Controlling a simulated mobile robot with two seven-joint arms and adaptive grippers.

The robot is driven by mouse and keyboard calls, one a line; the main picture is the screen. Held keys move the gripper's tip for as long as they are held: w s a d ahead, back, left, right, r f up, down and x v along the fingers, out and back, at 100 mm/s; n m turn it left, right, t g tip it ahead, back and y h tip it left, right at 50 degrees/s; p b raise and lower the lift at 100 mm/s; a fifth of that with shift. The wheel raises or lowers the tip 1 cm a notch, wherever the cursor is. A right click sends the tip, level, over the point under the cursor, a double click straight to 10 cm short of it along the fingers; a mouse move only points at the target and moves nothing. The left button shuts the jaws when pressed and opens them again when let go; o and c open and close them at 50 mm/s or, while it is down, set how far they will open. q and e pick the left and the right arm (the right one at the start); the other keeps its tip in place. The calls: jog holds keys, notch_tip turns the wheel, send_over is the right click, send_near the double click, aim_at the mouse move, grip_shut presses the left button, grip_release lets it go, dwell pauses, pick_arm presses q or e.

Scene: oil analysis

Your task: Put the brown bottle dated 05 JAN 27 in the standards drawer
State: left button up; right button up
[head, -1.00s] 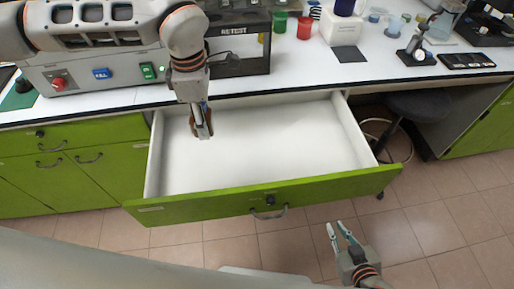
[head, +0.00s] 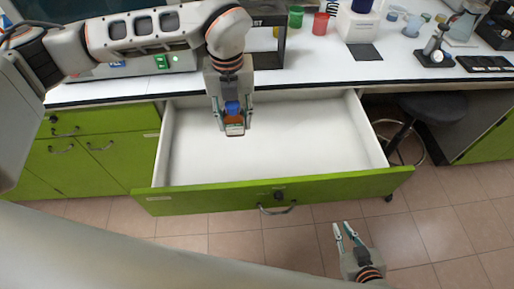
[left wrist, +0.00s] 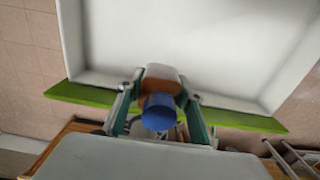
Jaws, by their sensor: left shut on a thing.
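The open drawer (head: 290,150) has a white inside and a green front, and its visible floor is empty. My left gripper (head: 235,120) is over the left part of the drawer, shut on a brown bottle (head: 236,117) with a blue cap. In the left wrist view the brown bottle (left wrist: 160,86) is between the fingers, its blue cap toward the camera, with the white drawer floor (left wrist: 190,40) beyond it. Its date cannot be read. I cannot tell whether the bottle touches the floor. My right gripper (head: 344,232) is open and empty, in front of the drawer.
The white bench (head: 330,75) runs behind the drawer. It carries a green cup (head: 296,16), a red cup (head: 320,24) and a phone-like black tray (head: 484,63). A dark stool (head: 437,106) stands right of the drawer. The drawer's middle and right are free.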

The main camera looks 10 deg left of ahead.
pick_arm(q)
send_over(240, 167)
notch_tip(240, 167, down, 14)
jog(key=shift+f, duration=2.65)
jog(key=shift+f, duration=0.15)
jog(key=o, duration=1.3)
jog(key=shift+a+r, duration=0.1)
jog(key=shift+r, duration=0.4)
notch_tip(240, 167, up, 11)
jog(key=shift+r, duration=0.15)
